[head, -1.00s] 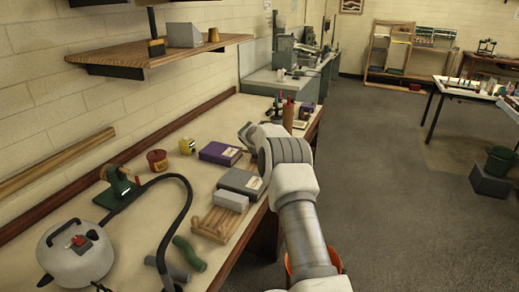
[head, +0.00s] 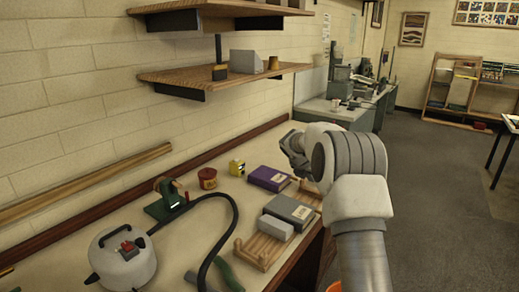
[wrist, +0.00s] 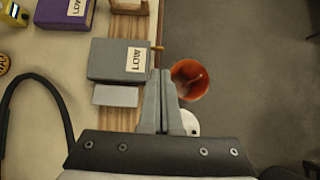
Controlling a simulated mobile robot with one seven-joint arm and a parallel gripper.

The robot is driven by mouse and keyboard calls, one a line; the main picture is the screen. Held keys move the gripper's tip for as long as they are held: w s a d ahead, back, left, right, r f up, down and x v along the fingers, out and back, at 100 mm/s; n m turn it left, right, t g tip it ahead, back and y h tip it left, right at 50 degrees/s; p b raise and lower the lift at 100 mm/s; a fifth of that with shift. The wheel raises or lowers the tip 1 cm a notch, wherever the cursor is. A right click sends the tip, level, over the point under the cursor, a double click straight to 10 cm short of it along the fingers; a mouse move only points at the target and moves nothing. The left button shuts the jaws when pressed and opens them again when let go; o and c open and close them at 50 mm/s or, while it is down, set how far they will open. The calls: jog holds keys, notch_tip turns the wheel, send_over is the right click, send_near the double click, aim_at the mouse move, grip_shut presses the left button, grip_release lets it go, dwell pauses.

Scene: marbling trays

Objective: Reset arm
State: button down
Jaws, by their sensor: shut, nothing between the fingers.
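My gripper (wrist: 160,78) shows in the wrist view with its two fingers together and nothing between them. It points down over the bench's front edge, beside a grey box (wrist: 108,60) with a label and left of an orange bucket (wrist: 190,80) on the floor. In the head view my arm stretches over the right side of the bench (head: 150,222), its wrist bent to the left. The fingertips are hidden there behind my own arm.
On the bench are a purple box (head: 268,178), a wooden rack (head: 262,250), a yellow item (head: 237,167), a red tin (head: 207,178), a green tool (head: 168,200) and a pressure pot (head: 125,257) with a black hose. Shelves (head: 215,78) hang above.

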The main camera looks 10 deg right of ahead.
jog(key=s+a+r+m+y, duration=0.1)
jog(key=s+a+r+m, duration=0.4)
jog(key=s+r+m, duration=0.45)
jog(key=s+a+r+m+y, duration=0.1)
jog(key=s+a+r+m, duration=0.4)
jog(key=s, duration=0.7)
jog(key=s+a+m+y, duration=0.1)
jog(key=s+m, duration=0.3)
jog(key=s, duration=0.4)
jog(key=s+a+f+m+y, duration=0.1)
jog(key=s+a+m, duration=0.2)
jog(key=s, duration=0.6)
jog(key=s+a+f+m+y, duration=0.1)
jog(key=s+a+m, duration=0.2)
jog(key=s+m, duration=0.2)
jog(key=s, duration=0.3)
jog(key=shift+s+f+y, duration=0.25)
jog(key=shift+s+y, duration=0.05)
jog(key=shift+s, duration=0.1)
